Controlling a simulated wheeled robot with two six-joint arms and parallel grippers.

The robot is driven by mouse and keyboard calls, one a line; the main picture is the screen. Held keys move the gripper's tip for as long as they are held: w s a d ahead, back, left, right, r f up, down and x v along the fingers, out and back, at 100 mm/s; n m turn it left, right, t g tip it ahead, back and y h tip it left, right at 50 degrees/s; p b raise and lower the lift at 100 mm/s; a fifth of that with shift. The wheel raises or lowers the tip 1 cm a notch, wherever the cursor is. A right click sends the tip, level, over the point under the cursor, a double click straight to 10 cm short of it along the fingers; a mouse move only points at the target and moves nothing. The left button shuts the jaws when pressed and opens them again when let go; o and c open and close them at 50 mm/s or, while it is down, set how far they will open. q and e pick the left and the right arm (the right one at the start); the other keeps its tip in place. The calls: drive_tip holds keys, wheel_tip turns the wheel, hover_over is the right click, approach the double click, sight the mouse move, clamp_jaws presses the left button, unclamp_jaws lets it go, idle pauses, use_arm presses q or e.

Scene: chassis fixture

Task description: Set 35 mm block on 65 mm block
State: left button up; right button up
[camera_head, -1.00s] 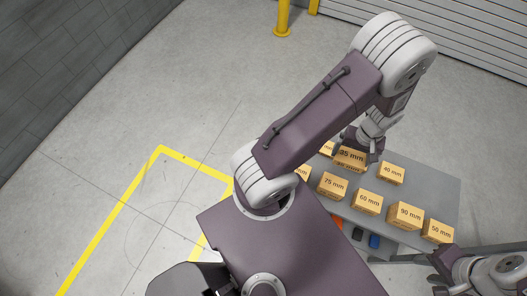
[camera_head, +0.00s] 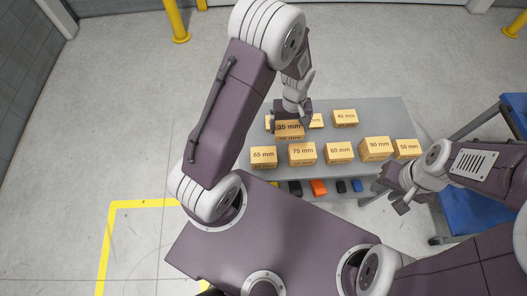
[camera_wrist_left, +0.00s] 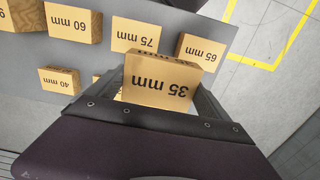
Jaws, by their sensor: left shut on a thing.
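The 35 mm block (camera_head: 289,130) is a tan wooden block with a printed label, held in my left gripper (camera_head: 291,122) above the grey table. In the left wrist view the 35 mm block (camera_wrist_left: 161,82) sits between the two dark fingers, its label upside down. The 65 mm block (camera_head: 263,157) stands at the left end of the front row, apart from the held block; it also shows in the left wrist view (camera_wrist_left: 204,50). My right gripper (camera_head: 399,190) hangs empty in front of the table's right part, its fingers apart.
The 75 mm block (camera_head: 302,154), 60 mm block (camera_head: 340,153), 90 mm block (camera_head: 377,149) and 50 mm block (camera_head: 407,149) continue the front row. The 40 mm block (camera_head: 345,118) stands behind. Other blocks are partly hidden behind the held one. A blue-topped table (camera_head: 472,212) stands at right.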

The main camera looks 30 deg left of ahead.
use_arm(q)
hover_over(264, 154)
wheel_tip(264, 154, down, 6)
drive_tip(key=shift+s+r+p, duration=0.15)
drive_tip(key=shift+p, duration=0.25)
drive_tip(key=shift+f, duration=2.1)
drive_tip(key=o, duration=1.2)
drive_tip(key=shift+r, duration=0.1)
drive_tip(key=shift+r, duration=0.25)
wheel_tip(264, 154, up, 12)
drive_tip(key=shift+f, duration=0.15)
drive_tip(key=s+r+m, duration=0.1)
drive_tip(key=r+m, duration=0.1)
drive_tip(key=r, duration=0.1)
drive_tip(key=s+d+r+m, duration=0.1)
drive_tip(key=r+m, duration=0.1)
drive_tip(key=s+d+r+m+t, duration=0.1)
drive_tip(key=s+r+m, duration=0.1)
drive_tip(key=r, duration=0.1)
drive_tip(key=shift+d+r, duration=0.15)
drive_tip(key=shift+r, duration=0.2)
